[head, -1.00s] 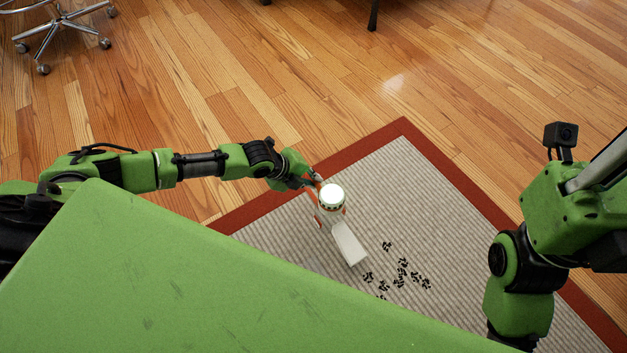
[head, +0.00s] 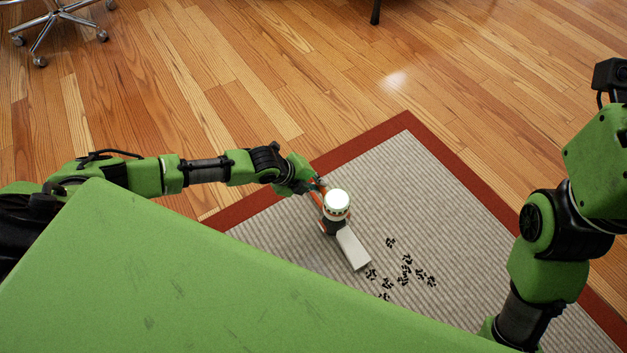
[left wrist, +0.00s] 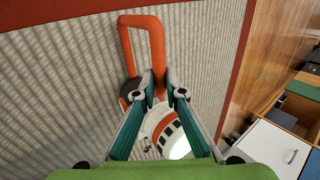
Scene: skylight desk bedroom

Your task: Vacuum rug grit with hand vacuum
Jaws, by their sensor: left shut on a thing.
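The hand vacuum (head: 336,204) is white with an orange handle and a flat white nozzle (head: 354,250). My left gripper (head: 317,186) is shut on its orange handle, which shows as a loop in the left wrist view (left wrist: 142,20). The nozzle points down and right over the rug, its tip beside the dark grit. The grit (head: 406,270) lies in a loose scatter of small black clumps on the rug (head: 380,190), which is striped grey with a red border. My right arm comes in at the right; its gripper is out of view.
Wooden floor surrounds the rug. A chair's wheeled base (head: 60,30) stands at the far upper left, and a dark furniture leg (head: 375,12) at the top. My green body covers the lower left. A white cabinet (left wrist: 275,150) shows in the left wrist view.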

